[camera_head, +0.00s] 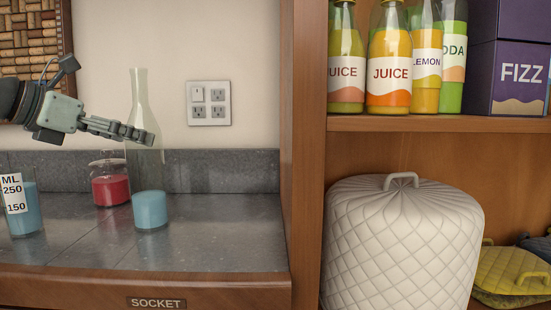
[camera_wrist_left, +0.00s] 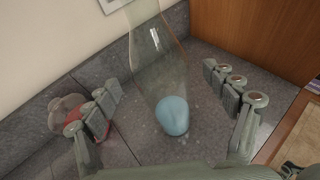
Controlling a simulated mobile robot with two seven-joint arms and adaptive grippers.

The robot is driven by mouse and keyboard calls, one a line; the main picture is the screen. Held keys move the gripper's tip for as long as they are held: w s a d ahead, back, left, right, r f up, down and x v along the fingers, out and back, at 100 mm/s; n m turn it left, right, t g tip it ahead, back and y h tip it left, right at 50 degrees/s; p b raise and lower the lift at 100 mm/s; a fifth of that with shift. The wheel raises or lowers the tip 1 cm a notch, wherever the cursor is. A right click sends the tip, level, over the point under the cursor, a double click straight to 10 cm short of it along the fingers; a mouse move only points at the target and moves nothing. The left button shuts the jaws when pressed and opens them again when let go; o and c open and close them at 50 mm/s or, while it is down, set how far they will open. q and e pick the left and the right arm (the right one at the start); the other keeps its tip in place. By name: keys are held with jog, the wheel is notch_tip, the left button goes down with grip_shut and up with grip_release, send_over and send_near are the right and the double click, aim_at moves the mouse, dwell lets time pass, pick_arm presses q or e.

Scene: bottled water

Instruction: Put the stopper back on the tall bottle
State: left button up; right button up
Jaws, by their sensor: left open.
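The tall bottle (camera_head: 148,170) is clear glass with a narrow neck and blue liquid at the bottom. It stands upright on the grey counter, and its mouth looks open at the top. My left gripper (camera_head: 138,133) reaches in from the left at the height of the bottle's upper body. In the left wrist view the bottle (camera_wrist_left: 160,75) stands between the spread fingers of my left gripper (camera_wrist_left: 161,82), with gaps on both sides. I cannot make out a stopper in either view. My right gripper is not in view.
A round glass vessel with red liquid (camera_head: 110,190) stands behind and left of the bottle. A labelled beaker with blue liquid (camera_head: 28,215) is at the left. A wooden partition (camera_head: 302,150) bounds the counter on the right. The counter (camera_head: 235,225) right of the bottle is clear.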

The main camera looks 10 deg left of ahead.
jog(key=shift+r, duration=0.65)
pick_arm(q)
jog(key=x, duration=0.3)
jog(key=shift+w+d+r, duration=0.1)
jog(key=c, duration=1.9)
jog(key=shift+r, duration=0.1)
grip_shut()
jog(key=shift+r+p, duration=0.1)
jog(key=shift+p, duration=0.2)
